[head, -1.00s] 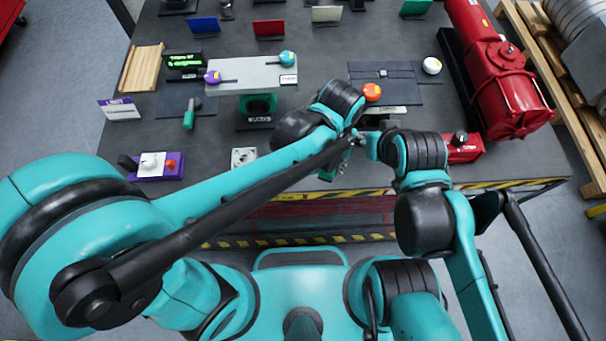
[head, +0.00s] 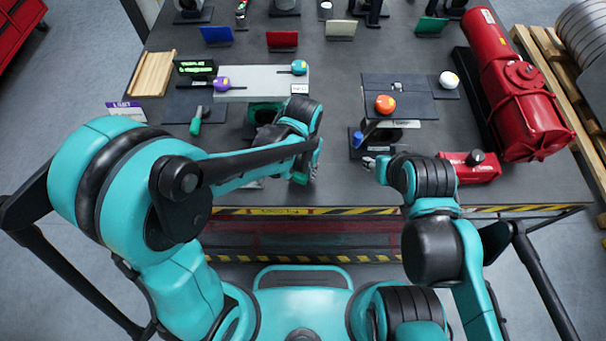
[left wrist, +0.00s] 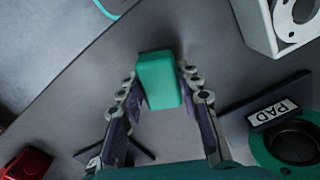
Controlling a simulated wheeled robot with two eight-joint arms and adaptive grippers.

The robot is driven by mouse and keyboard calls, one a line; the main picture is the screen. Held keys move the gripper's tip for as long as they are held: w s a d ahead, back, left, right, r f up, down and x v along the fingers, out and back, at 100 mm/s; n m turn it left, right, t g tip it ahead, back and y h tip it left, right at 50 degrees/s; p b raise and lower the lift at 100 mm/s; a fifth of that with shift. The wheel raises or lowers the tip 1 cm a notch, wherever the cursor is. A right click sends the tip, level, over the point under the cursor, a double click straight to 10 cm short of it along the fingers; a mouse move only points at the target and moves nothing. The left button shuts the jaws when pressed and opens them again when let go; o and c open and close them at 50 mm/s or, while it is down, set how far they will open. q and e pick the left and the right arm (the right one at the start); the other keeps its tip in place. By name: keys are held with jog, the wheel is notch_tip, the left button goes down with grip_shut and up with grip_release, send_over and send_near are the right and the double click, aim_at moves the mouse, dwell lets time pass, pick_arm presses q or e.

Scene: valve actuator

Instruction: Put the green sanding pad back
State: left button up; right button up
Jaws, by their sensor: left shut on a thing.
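The green sanding pad (left wrist: 160,80) is a small green block between the two fingers of my left gripper (left wrist: 160,98) in the left wrist view. The gripper is shut on it and holds it above the grey table. A green stand with a dark round opening (left wrist: 292,143) and a "PAD" label (left wrist: 272,113) lies to the lower right of the pad, apart from it. In the head view this stand (head: 262,106) is partly hidden behind my left wrist. My left gripper (head: 308,172) is near the table's front edge. My right gripper (head: 370,163) is small there, its opening unclear.
A white block with a hole (left wrist: 285,22) lies near the pad. An orange ball (head: 385,104) sits on a dark plate, with a blue-topped item (head: 357,139) in front. A red box (head: 470,167) and large red cylinder (head: 520,105) stand right. Table between the arms is mostly clear.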

pick_arm(q)
notch_tip(320, 180, down, 2)
jog(key=shift+w+f, duration=0.1)
jog(key=shift+f, duration=0.1)
jog(key=shift+f+b, duration=0.2)
jog(key=shift+b, duration=0.25)
jog(key=o, duration=1.1)
jog(key=shift+r, duration=0.1)
